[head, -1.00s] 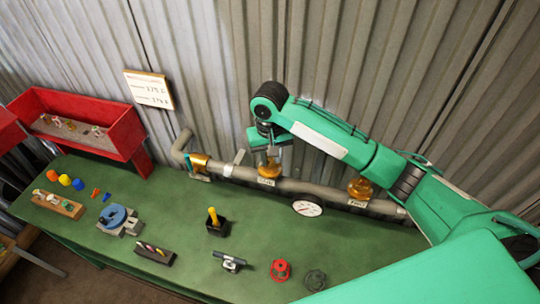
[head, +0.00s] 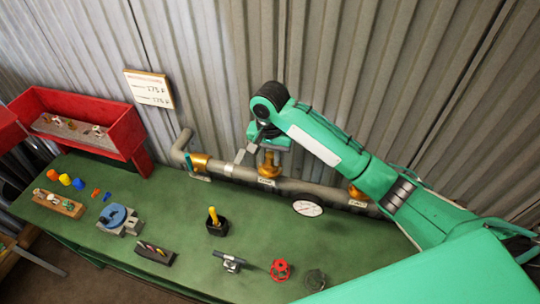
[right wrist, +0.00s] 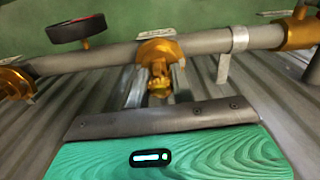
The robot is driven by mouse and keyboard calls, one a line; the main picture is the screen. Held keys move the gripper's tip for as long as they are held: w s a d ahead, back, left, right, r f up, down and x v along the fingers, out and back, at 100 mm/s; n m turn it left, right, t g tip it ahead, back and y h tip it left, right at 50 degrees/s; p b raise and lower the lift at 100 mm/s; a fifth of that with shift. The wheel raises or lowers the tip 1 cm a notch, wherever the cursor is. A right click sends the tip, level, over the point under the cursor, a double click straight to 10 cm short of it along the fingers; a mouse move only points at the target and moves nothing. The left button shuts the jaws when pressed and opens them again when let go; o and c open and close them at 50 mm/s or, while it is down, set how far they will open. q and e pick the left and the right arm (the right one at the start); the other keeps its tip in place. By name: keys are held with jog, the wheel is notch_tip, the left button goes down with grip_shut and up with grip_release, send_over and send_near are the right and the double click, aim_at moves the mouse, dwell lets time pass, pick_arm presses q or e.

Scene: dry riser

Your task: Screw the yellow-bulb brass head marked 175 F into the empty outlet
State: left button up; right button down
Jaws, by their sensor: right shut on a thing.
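My right gripper (head: 270,151) points down over the brass outlet (head: 268,171) at the middle of the grey pipe. It is shut on a small brass head (right wrist: 159,82), which shows between the fingers in the right wrist view. The head is lined up with the outlet (right wrist: 158,50) and appears to touch it; how deep it sits I cannot tell. Its bulb colour and marking are hidden. A second brass outlet (head: 357,192) is farther right, partly behind my arm. My left gripper is not in view.
The grey pipe (head: 230,172) runs along the wall with a dial gauge (head: 307,205). A red bin (head: 118,136), wooden block (head: 45,205), blue-topped fixture (head: 118,218), black holder (head: 217,227) and red handwheel (head: 281,269) stand on the green bench (head: 180,205). A sign (head: 149,89) hangs behind.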

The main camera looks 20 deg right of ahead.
jog(key=m, duration=0.5)
jog(key=shift+m, duration=0.3)
jog(key=c, duration=1.1)
grip_release()
